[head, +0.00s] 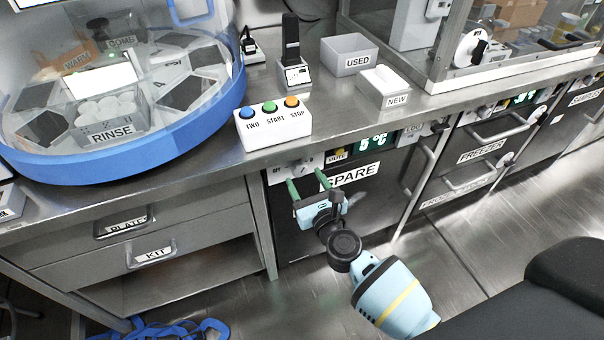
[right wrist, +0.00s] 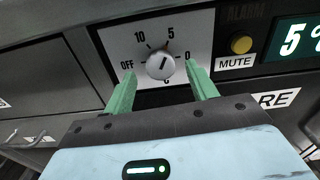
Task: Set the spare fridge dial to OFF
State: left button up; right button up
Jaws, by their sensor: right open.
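The spare fridge dial (right wrist: 160,66) is a round silver knob on a white plate in the right wrist view. The labels OFF, 10, 5 and 0 stand around it. A dark mark on the knob slants towards the upper right, but which end is the pointer is hard to tell. My right gripper (right wrist: 162,76) is open, with one green finger low on each side of the knob and gaps to it. In the head view my right gripper (head: 307,184) is in front of the SPARE fridge (head: 376,196), partly covering its control strip. My left gripper is out of view.
A yellow MUTE button (right wrist: 241,44) and a green-lit display (right wrist: 297,38) sit right of the dial. Above, the counter holds a three-button box (head: 273,127) near its edge. The FREEZER (head: 480,150) is to the right. Open floor lies below.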

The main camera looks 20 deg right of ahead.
aim_at(299, 168)
jog(key=shift+w, duration=1.45)
jog(key=c, duration=1)
